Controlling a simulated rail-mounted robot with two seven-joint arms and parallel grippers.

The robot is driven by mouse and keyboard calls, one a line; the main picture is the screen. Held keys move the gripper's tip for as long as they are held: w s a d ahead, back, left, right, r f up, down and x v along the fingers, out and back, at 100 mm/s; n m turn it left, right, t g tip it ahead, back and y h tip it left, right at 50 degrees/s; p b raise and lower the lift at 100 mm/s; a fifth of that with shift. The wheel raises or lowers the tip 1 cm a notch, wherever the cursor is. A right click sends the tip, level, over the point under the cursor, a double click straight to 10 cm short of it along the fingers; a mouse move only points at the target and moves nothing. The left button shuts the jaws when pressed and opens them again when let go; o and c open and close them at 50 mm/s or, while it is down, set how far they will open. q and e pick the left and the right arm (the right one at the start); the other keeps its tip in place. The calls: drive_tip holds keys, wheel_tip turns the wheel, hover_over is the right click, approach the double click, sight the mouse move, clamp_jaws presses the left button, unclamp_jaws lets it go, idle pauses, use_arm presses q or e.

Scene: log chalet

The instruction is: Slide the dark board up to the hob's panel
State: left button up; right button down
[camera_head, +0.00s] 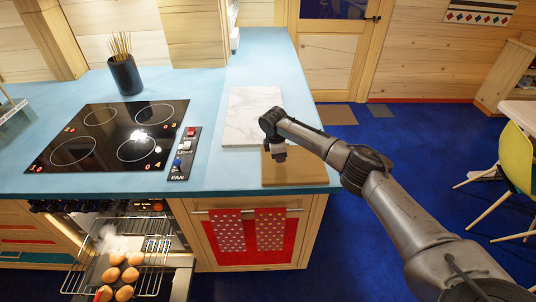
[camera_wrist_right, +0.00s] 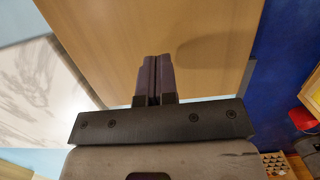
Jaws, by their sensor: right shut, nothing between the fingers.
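The wooden board (camera_head: 299,171), brown and darker than the marble one, lies flat at the front right corner of the blue counter. It fills the middle of the right wrist view (camera_wrist_right: 120,30). A strip of bare counter separates board and panel. My right gripper (camera_head: 279,156) is over the board, pointing down. Its fingers (camera_wrist_right: 153,78) are shut and empty; whether they touch the board I cannot tell. My left gripper is out of view.
A white marble slab (camera_head: 247,110) lies just behind the wooden board. A dark pot of sticks (camera_head: 125,74) stands behind the hob. Below the counter, a pulled-out rack (camera_head: 120,262) holds several brown round items. The counter between board and panel is clear.

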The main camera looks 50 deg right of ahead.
sight(291, 163)
drive_tip(key=s+d, duration=0.2)
drive_tip(key=s, duration=0.1)
drive_tip(key=shift+d+r+p, duration=0.1)
drive_tip(key=shift+d+p, duration=0.15)
drive_tip(key=shift+p, duration=0.15)
drive_tip(key=shift+f+p, duration=0.25)
drive_tip(key=shift+p, duration=0.05)
drive_tip(key=shift+w+f, duration=0.1)
drive_tip(key=shift+f, duration=0.6)
